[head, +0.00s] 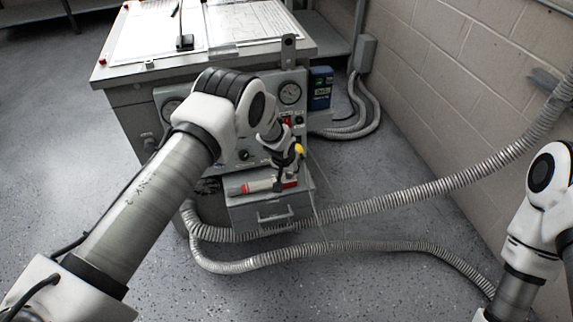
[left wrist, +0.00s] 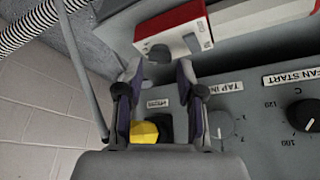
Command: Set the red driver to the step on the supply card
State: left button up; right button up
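A red and white tool, which looks like the red driver (head: 262,186), lies on the grey ledge (head: 240,198) below the panel. In the left wrist view a red and white boxy body (left wrist: 175,32) lies just beyond my fingertips; I cannot tell whether they touch it. My left gripper (head: 281,172) is over the right part of the ledge. In the left wrist view its fingers (left wrist: 159,78) stand apart with nothing between them. I cannot make out which paper is the supply card. My right gripper is out of view.
The grey panel (head: 236,157) has gauges, a yellow knob (left wrist: 145,132) and a black dial (left wrist: 304,115). Papers (head: 258,22) lie on the cabinet top. A blue device (head: 320,88) is on its right side. Ribbed hoses (head: 390,207) cross the floor beside a block wall (head: 450,90).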

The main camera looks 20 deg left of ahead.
pick_arm(q)
jog(key=v, duration=1)
jog(key=shift+r, duration=0.3)
jog(key=shift+s, duration=0.1)
jog(key=s+a+f+g, duration=0.15)
jog(key=s+f, duration=0.35)
jog(key=s, duration=0.5)
jog(key=s+a+f+g, duration=0.1)
jog(key=s+f+g, duration=0.1)
jog(key=s+f, duration=0.5)
jog(key=s+a+f+g, duration=0.15)
jog(key=s+f, duration=0.25)
jog(key=s, duration=0.8)
jog(key=s+r+g, duration=0.1)
jog(key=s+r, duration=0.2)
jog(key=s, duration=0.9)
notch_tip(320, 180, up, 14)
jog(key=t+p, duration=0.1)
jog(key=p, duration=1.2)
jog(key=shift+w+d+r+m+p, duration=0.25)
jog(key=shift+w+d+m+p, duration=0.05)
jog(key=shift+w+p, duration=0.1)
